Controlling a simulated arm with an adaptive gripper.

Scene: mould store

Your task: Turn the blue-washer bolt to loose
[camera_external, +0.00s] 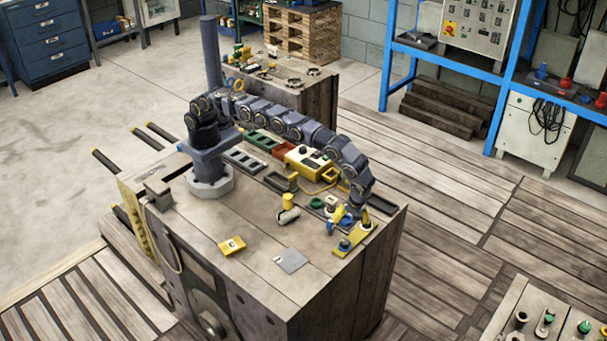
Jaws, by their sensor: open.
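My gripper (354,211) hangs at the end of my arm, over the near right corner of the wooden block bench. Its jaws are open, with nothing seen between them. Just below is a narrow yellow plate (354,236) carrying small upright bolts. One bolt with a bluish washer (344,244) stands near the plate's front left end. Another with a greenish part (366,224) stands towards its back right end. The picture is too small to tell how far either bolt is turned, or whether the gripper touches one.
The wooden bench top (225,265) holds a yellow block (232,246), a grey square plate (291,260), a white and yellow cylinder (288,214) and a yellow box (307,160) with a cable. Small green and blue pieces crowd the gripper's left. The bench's front left is mostly clear.

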